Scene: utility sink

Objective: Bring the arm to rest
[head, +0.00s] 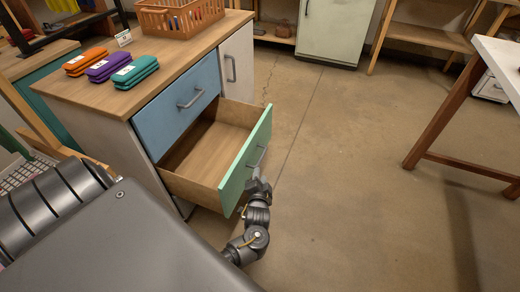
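My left arm reaches up from the bottom middle of the head view. Its gripper (256,177) is at the green front of the open lower drawer (247,160), just below the drawer's handle (257,157). The fingertips are small and partly hidden, so I cannot tell whether they are open, shut, or touching the handle. The drawer is pulled well out and looks empty. My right gripper is not in view.
The wooden-topped cabinet (160,60) has a shut blue drawer (178,108) above the open one. Orange, purple and teal cases (135,71) and an orange basket (180,18) are on top. Floor is clear to the right, up to a table leg (445,115).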

